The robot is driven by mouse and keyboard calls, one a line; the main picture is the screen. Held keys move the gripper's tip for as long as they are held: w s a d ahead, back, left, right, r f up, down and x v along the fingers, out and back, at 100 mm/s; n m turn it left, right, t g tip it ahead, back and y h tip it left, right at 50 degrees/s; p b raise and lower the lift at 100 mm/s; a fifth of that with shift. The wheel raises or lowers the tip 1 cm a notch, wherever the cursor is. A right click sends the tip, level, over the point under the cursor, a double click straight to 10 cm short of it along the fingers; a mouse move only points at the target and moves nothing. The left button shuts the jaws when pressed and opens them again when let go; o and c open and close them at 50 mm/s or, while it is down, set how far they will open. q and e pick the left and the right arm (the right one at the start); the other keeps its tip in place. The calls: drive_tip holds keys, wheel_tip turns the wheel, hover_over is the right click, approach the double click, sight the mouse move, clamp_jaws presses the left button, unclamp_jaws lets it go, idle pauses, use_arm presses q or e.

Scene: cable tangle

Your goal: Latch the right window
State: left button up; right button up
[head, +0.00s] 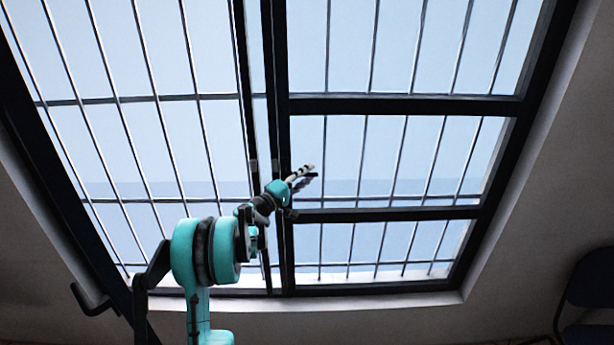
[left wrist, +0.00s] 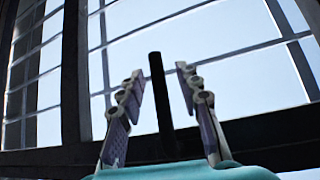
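The right window (head: 400,215) has black frame bars and thin grille bars, with pale sky behind it. My left gripper (head: 302,175) is in front of its left side, near the central upright. In the left wrist view the two fingers of my left gripper (left wrist: 159,80) are apart. A dark bar, which looks like the window handle (left wrist: 157,100), stands between them, with visible gaps on both sides. In the head view the gripper largely hides the handle. Whether the window is fully closed cannot be told. My right gripper is not in view.
The left window (head: 140,150) has a similar grille. A black hook-shaped handle (head: 90,302) sticks out at its lower left. A dark chair (head: 588,285) stands at the lower right. The space in front of the right window's right side looks clear.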

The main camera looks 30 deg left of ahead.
use_arm(q)
drive_tip(key=shift+w, duration=0.15)
clamp_jaws()
drive_tip(key=s+a+f+m+g+y+p, duration=0.3)
drive_tip(key=a+f+m+g+y, duration=0.3)
drive_tip(key=m+g, duration=0.3)
drive_tip(key=shift+s+a+f+g+y, duration=0.15)
drive_tip(key=shift+s+f+g+y, duration=0.45)
drive_tip(key=shift+y, duration=0.3)
idle(0.6)
idle(0.4)
unclamp_jaws()
